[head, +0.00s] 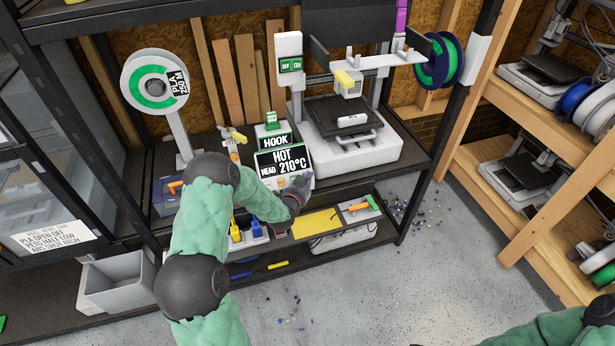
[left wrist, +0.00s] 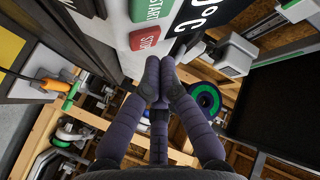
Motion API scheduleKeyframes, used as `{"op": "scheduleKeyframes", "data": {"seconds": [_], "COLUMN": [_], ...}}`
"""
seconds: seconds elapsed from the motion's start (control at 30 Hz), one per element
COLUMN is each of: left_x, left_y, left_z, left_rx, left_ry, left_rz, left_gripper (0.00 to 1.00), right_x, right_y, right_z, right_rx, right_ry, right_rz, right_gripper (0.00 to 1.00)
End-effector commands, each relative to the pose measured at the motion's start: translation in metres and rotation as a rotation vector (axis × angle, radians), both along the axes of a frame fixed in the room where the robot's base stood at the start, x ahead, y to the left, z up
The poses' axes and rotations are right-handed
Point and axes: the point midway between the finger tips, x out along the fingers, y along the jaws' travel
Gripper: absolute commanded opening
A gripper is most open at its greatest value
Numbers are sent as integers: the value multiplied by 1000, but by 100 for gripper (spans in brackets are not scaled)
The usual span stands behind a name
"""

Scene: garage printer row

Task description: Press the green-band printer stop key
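The red STOP key (left wrist: 145,38) shows in the left wrist view beside the green START key (left wrist: 150,9) on a white panel. In the head view, the printer's panel (head: 283,160) reads HOT, HEAD 210°C and stands in front of a white printer (head: 350,148). My left gripper (head: 305,182) is at the panel's lower right corner and hides part of it. In the left wrist view its dark fingers (left wrist: 160,72) are together and empty, with the tips just below the STOP key. I cannot tell if they touch it. My right gripper is out of view.
A HOOK sign (head: 276,141) stands behind the panel. A spool on a stand (head: 155,82) is to the left and a grey bin (head: 120,283) is low on the left. A lower shelf holds tools and a yellow mat (head: 314,222).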

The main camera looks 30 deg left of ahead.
Motion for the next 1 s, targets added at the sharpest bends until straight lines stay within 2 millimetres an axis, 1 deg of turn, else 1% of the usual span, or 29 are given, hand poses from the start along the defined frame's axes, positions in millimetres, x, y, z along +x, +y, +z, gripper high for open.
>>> {"op": "scheduleKeyframes", "data": {"seconds": [0.8,1.0], "left_x": [0,1], "left_y": [0,2], "left_z": [0,-3], "left_rx": [0,0], "left_ry": [0,-1], "left_rz": [0,0], "left_gripper": [0,0], "right_x": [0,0], "right_y": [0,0], "right_z": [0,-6], "right_rx": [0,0], "right_ry": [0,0], "right_rz": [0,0], "right_gripper": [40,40]}}
